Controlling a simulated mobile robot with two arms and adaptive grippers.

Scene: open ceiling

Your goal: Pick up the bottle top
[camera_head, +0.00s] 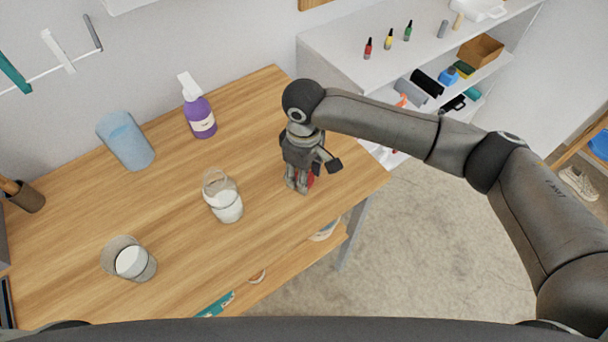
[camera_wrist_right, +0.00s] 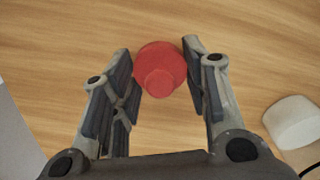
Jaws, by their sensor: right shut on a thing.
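A red, rounded object, which I take as the bottle top (camera_wrist_right: 160,72), sits between the fingertips of my right gripper (camera_wrist_right: 156,50) in the wrist view. A smaller round red part faces the camera. In the head view my right gripper (camera_head: 300,184) points down at the right end of the wooden table (camera_head: 265,120), shut on the red piece. Only a little red (camera_head: 311,180) shows there behind the fingers. I cannot tell whether it touches the table. My left gripper is not in view.
A glass jar with white contents (camera_head: 226,203) stands left of the gripper. A glass cup (camera_head: 133,262), a blue cylinder (camera_head: 127,142) and a purple pump bottle (camera_head: 199,115) stand further left. A white shelf (camera_head: 345,45) with small bottles is behind. The table's right edge is close.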

